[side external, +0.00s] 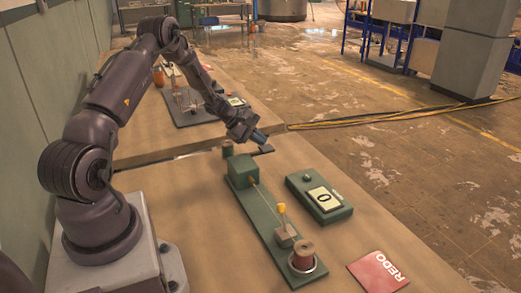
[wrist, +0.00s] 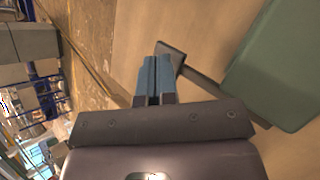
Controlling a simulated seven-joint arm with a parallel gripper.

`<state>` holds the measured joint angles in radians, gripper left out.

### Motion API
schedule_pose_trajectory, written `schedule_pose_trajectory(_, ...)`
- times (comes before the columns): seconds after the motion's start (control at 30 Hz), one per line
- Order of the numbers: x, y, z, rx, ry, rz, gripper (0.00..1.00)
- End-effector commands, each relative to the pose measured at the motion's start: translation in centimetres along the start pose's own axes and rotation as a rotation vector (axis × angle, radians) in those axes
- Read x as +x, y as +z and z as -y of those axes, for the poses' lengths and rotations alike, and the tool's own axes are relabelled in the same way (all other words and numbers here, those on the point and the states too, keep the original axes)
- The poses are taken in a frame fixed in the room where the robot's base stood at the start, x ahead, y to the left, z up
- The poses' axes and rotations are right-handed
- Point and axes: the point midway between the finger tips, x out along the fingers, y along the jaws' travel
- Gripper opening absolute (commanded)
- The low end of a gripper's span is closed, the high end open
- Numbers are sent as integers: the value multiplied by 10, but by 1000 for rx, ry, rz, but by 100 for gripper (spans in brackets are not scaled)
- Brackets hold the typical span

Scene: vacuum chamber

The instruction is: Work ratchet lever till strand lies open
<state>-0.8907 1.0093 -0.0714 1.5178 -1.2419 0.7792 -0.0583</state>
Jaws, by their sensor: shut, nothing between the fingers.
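A long green base (side external: 265,219) carries a green box (side external: 241,171) at its far end. A thin strand (side external: 262,193) runs from the box towards a small block with a yellow-tipped pin (side external: 282,210). A dark lever with a flat end pad (side external: 266,149) sticks out beside the box; in the wrist view the pad (wrist: 171,55) and its bar lie next to the green box (wrist: 285,65). My gripper (side external: 262,138) is shut and empty, its blue fingertips (wrist: 155,62) close beside the pad. I cannot tell whether they touch it.
A copper-coloured spool (side external: 302,252) stands at the base's near end. A green counter unit (side external: 319,198) reading 0 lies to the right. A red card marked REDO (side external: 378,271) lies near the table edge. Another table with similar equipment (side external: 195,105) stands behind.

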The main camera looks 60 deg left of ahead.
Motion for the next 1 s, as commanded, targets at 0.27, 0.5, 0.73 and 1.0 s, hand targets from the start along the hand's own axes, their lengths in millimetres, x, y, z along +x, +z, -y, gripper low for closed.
schedule_pose_trajectory(0.27,0,0,0,0,0,0,0)
schedule_pose_trajectory(0.5,0,0,0,0,0,0,0)
schedule_pose_trajectory(0.73,0,0,0,0,0,0,0)
schedule_pose_trajectory(1.0,6,-4,4,-1,0,1,0)
